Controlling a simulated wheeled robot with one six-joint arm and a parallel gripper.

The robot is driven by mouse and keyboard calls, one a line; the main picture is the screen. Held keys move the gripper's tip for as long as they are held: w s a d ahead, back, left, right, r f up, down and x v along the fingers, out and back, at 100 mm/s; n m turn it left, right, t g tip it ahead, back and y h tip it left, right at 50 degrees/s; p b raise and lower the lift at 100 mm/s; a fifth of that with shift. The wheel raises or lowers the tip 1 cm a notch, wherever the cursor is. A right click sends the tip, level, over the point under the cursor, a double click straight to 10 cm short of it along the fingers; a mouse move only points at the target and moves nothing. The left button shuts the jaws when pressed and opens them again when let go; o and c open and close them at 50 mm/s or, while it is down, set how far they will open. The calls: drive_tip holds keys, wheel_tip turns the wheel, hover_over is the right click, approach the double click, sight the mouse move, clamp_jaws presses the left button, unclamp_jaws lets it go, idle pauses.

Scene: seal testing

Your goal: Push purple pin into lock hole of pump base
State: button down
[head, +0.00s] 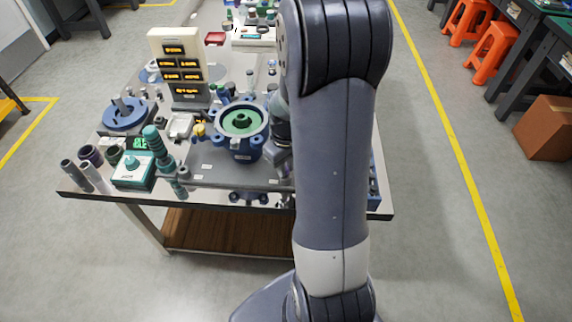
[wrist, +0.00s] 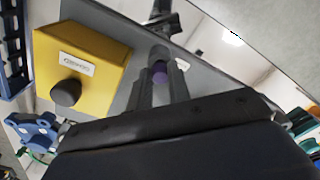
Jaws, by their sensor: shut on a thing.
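The purple pin (wrist: 158,73) shows as a small purple end between the fingertips of my gripper (wrist: 161,82) in the wrist view. My gripper is shut on it. The blue pump base (head: 243,146), with a green inside and a dark centre, stands on a grey plate in the head view, just left of my arm. A blue lobed part (wrist: 35,130) shows at the left of the wrist view. I cannot make out the lock hole, nor whether the pin touches the base.
A yellow box (wrist: 85,50) with a black knob and a label is left of my fingers in the wrist view. A display tower (head: 178,60), a teal box (head: 132,172) and several cylinders crowd the table's left side. My arm covers the table's right part.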

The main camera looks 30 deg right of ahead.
drive_tip(key=shift+f+b, duration=0.3)
drive_tip(key=shift+f, duration=0.15)
idle(0.5)
drive_tip(key=c, duration=1.2)
unclamp_jaws()
drive_tip(key=shift+c, duration=0.2)
drive_tip(key=shift+r, duration=0.1)
wheel_tip(320, 180, up, 9)
drive_tip(key=p, duration=0.7)
